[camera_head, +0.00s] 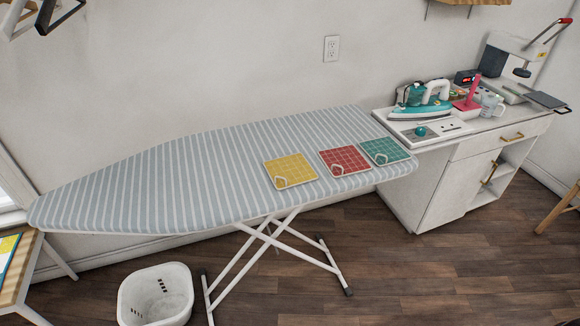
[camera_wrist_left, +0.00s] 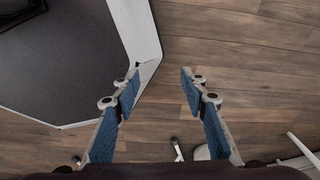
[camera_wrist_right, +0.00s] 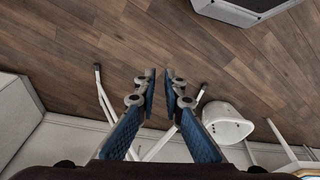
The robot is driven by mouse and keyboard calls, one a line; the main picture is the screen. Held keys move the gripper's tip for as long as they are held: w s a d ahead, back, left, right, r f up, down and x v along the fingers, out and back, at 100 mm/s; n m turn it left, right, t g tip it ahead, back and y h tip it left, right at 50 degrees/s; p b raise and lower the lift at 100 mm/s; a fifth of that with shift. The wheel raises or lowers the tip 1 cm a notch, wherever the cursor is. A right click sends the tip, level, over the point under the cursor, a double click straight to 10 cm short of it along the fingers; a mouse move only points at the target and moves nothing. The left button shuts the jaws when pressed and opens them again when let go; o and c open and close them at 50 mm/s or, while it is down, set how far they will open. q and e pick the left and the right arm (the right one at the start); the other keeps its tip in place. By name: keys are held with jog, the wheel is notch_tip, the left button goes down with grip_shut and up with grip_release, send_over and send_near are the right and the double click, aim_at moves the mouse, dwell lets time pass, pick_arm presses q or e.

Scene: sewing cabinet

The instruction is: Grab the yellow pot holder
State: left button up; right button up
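The yellow pot holder (camera_head: 290,170) lies flat on the striped ironing board (camera_head: 180,180), right of its middle, with a small pale loop at its front corner. A red pot holder (camera_head: 344,160) and a teal pot holder (camera_head: 385,151) lie beside it to the right. Neither gripper shows in the head view. In the left wrist view my left gripper (camera_wrist_left: 160,80) is open and empty above the wood floor. In the right wrist view my right gripper (camera_wrist_right: 160,78) is empty, its fingers apart by a narrow gap, with floor behind.
A white cabinet (camera_head: 441,190) at the right holds a teal iron (camera_head: 421,108) on a tray and other items. A white basket (camera_head: 157,295) stands on the floor by the board's crossed legs (camera_head: 270,240). The floor in front of the board is mostly clear.

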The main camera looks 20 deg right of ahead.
jog(key=w+a+r+m+t+y+p, duration=0.1)
jog(key=w+a+r+m, duration=0.15)
jog(key=r, duration=0.75)
jog(key=w+a+r+m+t+y+p, duration=0.1)
jog(key=w+r, duration=0.3)
jog(key=r, duration=0.6)
jog(key=w+a+r+m+t+y, duration=0.1)
jog(key=w+r+m+y, duration=0.1)
jog(key=w+m, duration=0.35)
jog(key=w+a+r+m+y, duration=0.2)
jog(key=w+r+m, duration=0.15)
jog(key=w, duration=0.25)
jog(key=m+t+y, duration=0.2)
jog(key=m+t, duration=0.3)
jog(key=m, duration=1.2)
send_near(287, 182)
jog(key=p+x, duration=0.1)
jog(key=x, duration=0.8)
pick_arm(q)
jog(key=r, duration=0.1)
jog(key=w+r, duration=0.1)
jog(key=r, duration=0.1)
jog(key=shift+w+r, duration=0.1)
jog(key=shift+r, duration=0.05)
pick_arm(e)
jog(key=shift+r, duration=0.1)
jog(key=shift+s, duration=0.1)
jog(key=shift+c, duration=0.4)
grip_shut()
